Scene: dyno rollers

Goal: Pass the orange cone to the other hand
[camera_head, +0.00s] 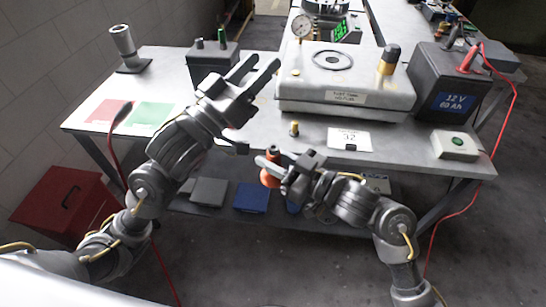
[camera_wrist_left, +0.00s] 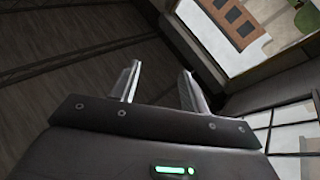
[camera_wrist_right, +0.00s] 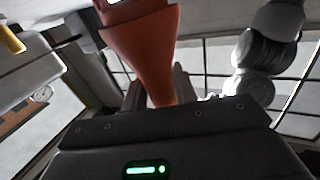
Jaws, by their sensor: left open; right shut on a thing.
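The orange cone (camera_head: 270,178) is held in my right gripper (camera_head: 277,164), in front of the table's front edge in the head view. In the right wrist view the cone (camera_wrist_right: 146,52) fills the space between the fingers (camera_wrist_right: 158,88) and widens away from the palm. My left gripper (camera_head: 262,72) is open and empty, higher up and over the table, apart from the cone. In the left wrist view its two fingers (camera_wrist_left: 160,85) stand apart with nothing between them.
The table carries a grey machine (camera_head: 345,88) with a round port, a dial gauge (camera_head: 302,27), a 12 V battery (camera_head: 450,88), a white card (camera_head: 349,139) and red (camera_head: 108,112) and green (camera_head: 152,116) mats. A red box (camera_head: 62,205) stands on the floor at left.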

